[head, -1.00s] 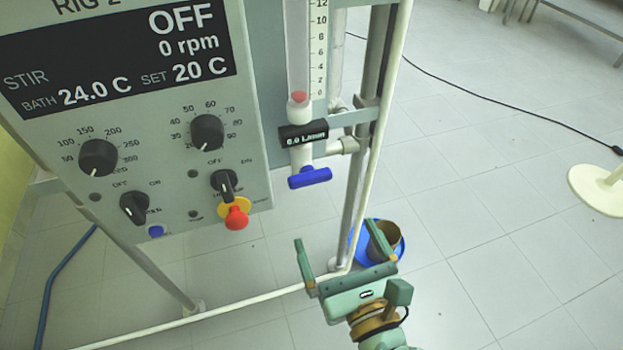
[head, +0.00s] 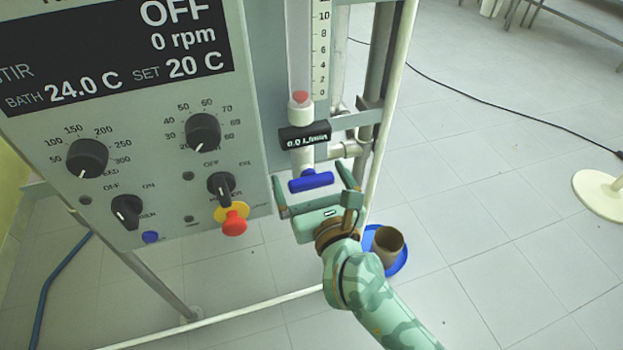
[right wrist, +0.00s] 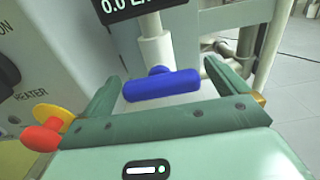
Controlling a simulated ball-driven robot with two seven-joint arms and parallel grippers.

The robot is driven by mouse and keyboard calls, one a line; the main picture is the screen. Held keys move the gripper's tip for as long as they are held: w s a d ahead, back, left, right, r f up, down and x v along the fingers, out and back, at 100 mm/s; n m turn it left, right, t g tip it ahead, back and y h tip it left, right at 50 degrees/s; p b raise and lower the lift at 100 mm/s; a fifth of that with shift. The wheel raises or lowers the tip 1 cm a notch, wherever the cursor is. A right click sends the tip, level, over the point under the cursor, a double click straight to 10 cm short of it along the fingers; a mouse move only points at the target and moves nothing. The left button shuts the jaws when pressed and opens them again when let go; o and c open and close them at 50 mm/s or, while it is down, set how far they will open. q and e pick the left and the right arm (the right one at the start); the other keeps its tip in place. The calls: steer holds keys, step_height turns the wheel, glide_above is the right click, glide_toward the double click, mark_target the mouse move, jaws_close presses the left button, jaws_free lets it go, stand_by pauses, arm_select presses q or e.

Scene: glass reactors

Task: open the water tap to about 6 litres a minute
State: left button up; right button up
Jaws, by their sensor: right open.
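The water tap is a blue bar handle (head: 311,181) below the flow meter tube (head: 300,60), lying roughly crosswise. The small display (head: 305,136) above it reads 0.0 L/min, and the red float (head: 300,97) sits at the bottom of the scale. My right gripper (head: 312,186) is open, with its fingers pointing up at the tap. In the right wrist view the blue handle (right wrist: 161,85) shows between the two spread fingers (right wrist: 175,88), with space on both sides; no contact is visible. My left gripper is not in view.
The control panel (head: 110,185) with knobs and a red emergency button (head: 234,223) stands left of the tap. Frame posts (head: 385,120) rise close on the right. A blue basin (head: 398,262) holding a brown pot (head: 386,245) is on the floor.

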steer(key=c, duration=1)
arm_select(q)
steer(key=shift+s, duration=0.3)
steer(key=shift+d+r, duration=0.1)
